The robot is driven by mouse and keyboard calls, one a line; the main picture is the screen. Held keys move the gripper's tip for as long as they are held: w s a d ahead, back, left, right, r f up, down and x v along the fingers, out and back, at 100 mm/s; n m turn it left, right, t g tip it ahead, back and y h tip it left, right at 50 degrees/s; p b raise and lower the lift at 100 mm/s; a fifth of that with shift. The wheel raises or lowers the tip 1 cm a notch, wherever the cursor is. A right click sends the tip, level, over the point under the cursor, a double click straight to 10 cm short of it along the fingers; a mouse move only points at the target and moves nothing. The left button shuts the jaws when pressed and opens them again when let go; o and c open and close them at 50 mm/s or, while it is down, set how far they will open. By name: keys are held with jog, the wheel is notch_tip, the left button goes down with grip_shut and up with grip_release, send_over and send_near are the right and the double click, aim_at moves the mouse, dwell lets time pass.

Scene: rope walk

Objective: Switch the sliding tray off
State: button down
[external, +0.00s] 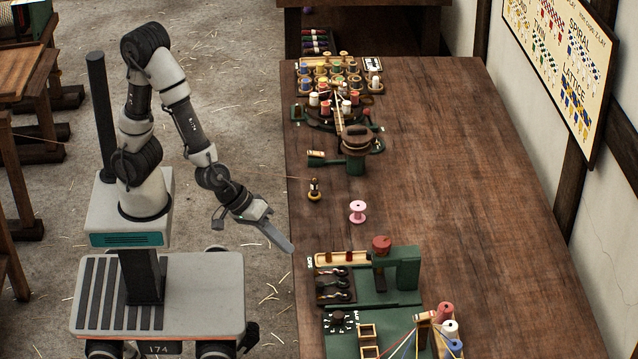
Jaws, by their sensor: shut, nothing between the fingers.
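My gripper (287,246) is shut and empty, pointing down and right over the floor just left of the table's near-left edge. A green machine (403,270) stands on the near part of the table, right of my gripper and apart from it. It has a red-brown knob (381,243) on top, a pale wooden tray (343,259) at its left and a dark tray with metal hooks (334,286). A black dial (341,322) sits on a green panel in front. I cannot tell which part is the sliding tray or how any switch is set.
A pink spool (358,211) and a small brass-based piece (314,190) stand on the wooden table (460,170). Behind them are a green winder (355,160) and several thread spools. Colored cones (445,312) stand at the near edge. The table's right side is clear.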

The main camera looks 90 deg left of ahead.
jog(key=s+a+f+n+y+b, duration=0.1)
jog(key=s+a+f+n+y, duration=0.1)
jog(key=f, duration=0.4)
jog(key=shift+s+a+f+n+y, duration=0.4)
jog(key=shift+s+a+y, duration=0.1)
jog(key=shift+s, duration=0.4)
jog(key=b+x, duration=0.1)
jog(key=x, duration=0.2)
jog(key=w+d+b+x, duration=0.1)
jog(key=x, duration=0.3)
jog(key=b+x, duration=0.2)
jog(key=x, duration=0.2)
jog(key=shift+w+d+r, duration=0.2)
jog(key=shift+w+r, duration=0.1)
jog(key=shift+w+d, duration=0.35)
jog(key=shift+w, duration=0.25)
jog(key=shift+w, duration=0.1)
